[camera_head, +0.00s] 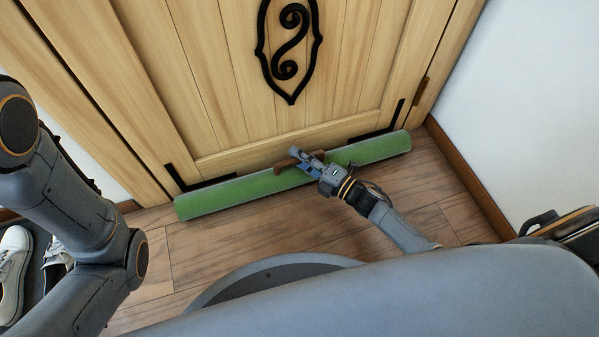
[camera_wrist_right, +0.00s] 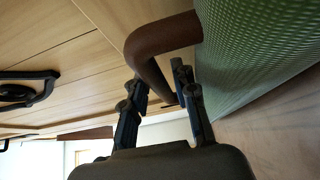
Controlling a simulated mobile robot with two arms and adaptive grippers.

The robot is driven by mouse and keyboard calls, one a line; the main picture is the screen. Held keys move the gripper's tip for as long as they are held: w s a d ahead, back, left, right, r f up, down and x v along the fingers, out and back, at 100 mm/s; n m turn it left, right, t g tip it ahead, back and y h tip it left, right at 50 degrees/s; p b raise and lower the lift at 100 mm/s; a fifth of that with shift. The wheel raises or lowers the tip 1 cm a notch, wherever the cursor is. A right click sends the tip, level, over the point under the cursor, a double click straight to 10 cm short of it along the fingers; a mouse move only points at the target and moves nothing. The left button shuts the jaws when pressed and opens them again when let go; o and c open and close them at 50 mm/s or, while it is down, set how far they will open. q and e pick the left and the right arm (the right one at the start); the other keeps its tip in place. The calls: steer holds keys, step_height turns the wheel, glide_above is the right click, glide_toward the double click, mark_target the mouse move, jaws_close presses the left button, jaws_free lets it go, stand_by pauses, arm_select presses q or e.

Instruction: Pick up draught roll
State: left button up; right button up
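The draught roll is a long green textured roll (camera_head: 235,194) on the floor along the foot of the wooden door. A brown curved handle (camera_head: 285,165) stands up from its middle. In the right wrist view the roll (camera_wrist_right: 255,50) fills the upper right, and the handle (camera_wrist_right: 150,45) bends down between my fingers. My right gripper (camera_head: 305,160) is at the handle, and its fingers (camera_wrist_right: 158,85) are apart on either side of it. I see no clear grip on the handle. My left arm shows at the left, but its gripper is out of view.
The wooden door (camera_head: 220,80) with black ironwork stands right behind the roll. A white wall (camera_head: 540,100) with a brown skirting board closes off the right. White shoes (camera_head: 14,265) stand at the lower left. Bare plank floor (camera_head: 225,245) lies in front of the roll.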

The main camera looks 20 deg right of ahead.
jaws_close()
steer(key=shift+r, duration=0.15)
